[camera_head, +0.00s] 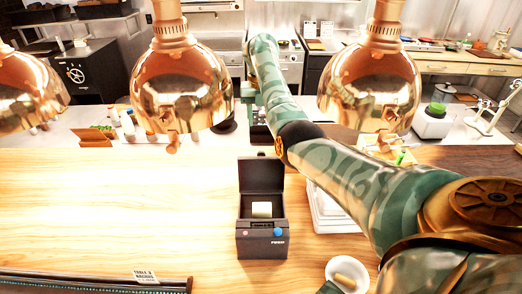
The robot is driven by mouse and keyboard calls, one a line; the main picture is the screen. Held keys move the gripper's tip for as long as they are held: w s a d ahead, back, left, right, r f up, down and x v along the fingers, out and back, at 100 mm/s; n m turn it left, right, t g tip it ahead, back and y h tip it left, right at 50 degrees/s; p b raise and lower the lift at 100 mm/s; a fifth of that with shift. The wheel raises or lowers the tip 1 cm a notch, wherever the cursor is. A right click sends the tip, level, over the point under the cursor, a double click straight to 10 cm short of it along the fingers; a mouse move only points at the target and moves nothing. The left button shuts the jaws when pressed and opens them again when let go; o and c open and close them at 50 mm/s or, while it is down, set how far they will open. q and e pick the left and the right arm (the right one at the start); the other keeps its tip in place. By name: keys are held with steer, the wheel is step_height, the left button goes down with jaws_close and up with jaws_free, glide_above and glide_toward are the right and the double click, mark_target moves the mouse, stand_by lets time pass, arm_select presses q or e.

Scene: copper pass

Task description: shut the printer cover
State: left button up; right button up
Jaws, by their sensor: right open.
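The printer (263,240) is a dark box on the wooden counter, with a blue button and a lighter button on its front. Its cover (261,176) stands upright at the back, open. A pale paper roll (261,210) shows inside. My right arm, patterned green, comes in from the right and bends over behind the printer. My right gripper (252,113) is small in view, beyond the cover and apart from it. It is open, and its fingers are partly hard to make out. My left gripper is not in view.
Copper heat lamps (182,85) hang over the counter on both sides of my arm. A white tray or stack (330,212) lies right of the printer, partly under my arm. A white bowl (347,274) stands in front. The counter left of the printer is clear.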

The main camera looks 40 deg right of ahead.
steer(key=b, duration=0.2)
glide_above(261, 170)
steer(key=w+d, duration=0.2)
step_height(261, 170, down, 13)
steer(key=shift+a+r, duration=0.15)
steer(key=shift+r, duration=0.05)
jaws_close()
